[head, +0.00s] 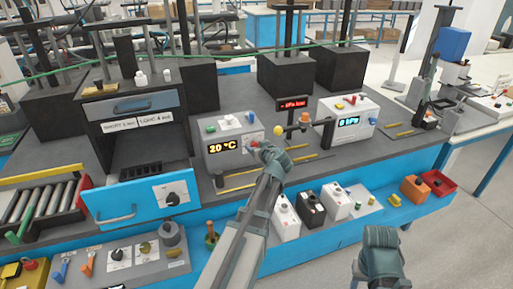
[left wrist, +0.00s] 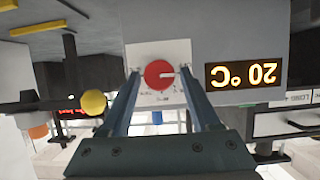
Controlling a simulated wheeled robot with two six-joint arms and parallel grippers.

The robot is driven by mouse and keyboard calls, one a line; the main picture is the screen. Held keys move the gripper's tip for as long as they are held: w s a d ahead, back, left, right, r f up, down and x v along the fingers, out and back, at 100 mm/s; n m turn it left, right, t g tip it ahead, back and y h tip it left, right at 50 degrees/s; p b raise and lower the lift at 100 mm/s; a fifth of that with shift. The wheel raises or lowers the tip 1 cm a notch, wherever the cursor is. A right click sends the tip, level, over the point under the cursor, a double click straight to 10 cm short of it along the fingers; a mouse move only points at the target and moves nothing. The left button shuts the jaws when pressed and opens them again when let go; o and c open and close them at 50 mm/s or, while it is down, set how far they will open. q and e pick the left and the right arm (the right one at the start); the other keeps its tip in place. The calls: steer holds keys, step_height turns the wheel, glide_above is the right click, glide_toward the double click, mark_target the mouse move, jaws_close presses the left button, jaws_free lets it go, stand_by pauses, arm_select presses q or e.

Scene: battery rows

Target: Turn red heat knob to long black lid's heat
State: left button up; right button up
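The red heat knob (left wrist: 158,74) sits on a pale dial plate on the front of a grey heater box (head: 229,135). In the left wrist view its white pointer line points right. The box's orange display reads 20 °C (head: 222,148); it shows upside down in the left wrist view (left wrist: 241,75). My left gripper (left wrist: 159,82) is open, with its fingers on either side of the knob and a gap on each side. In the head view my left gripper (head: 262,149) covers much of the knob. My right gripper (head: 382,252) is low at right, away from the bench; its opening is unclear.
A blue-fronted oven (head: 145,195) with SHORT and LONG label cards (head: 137,122) stands left. A yellow ball-ended lever (head: 279,131) is close right of the heater. A white 0 kPa box (head: 349,115) stands farther right.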

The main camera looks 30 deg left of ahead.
arm_select(q)
jaws_close()
steer(key=shift+w, duration=0.1)
steer(key=shift+w+d+f+m+g+y+b, duration=0.15)
steer(key=shift+m+g+y+b, duration=0.55)
steer(key=shift+m, duration=0.8)
steer(key=shift+d+f+m+g+y+b, duration=0.1)
steer(key=shift+m+g+y+b, duration=0.65)
steer(key=shift+m, duration=0.75)
steer(key=shift+o, duration=1.4)
jaws_free()
steer(key=shift+r, duration=0.1)
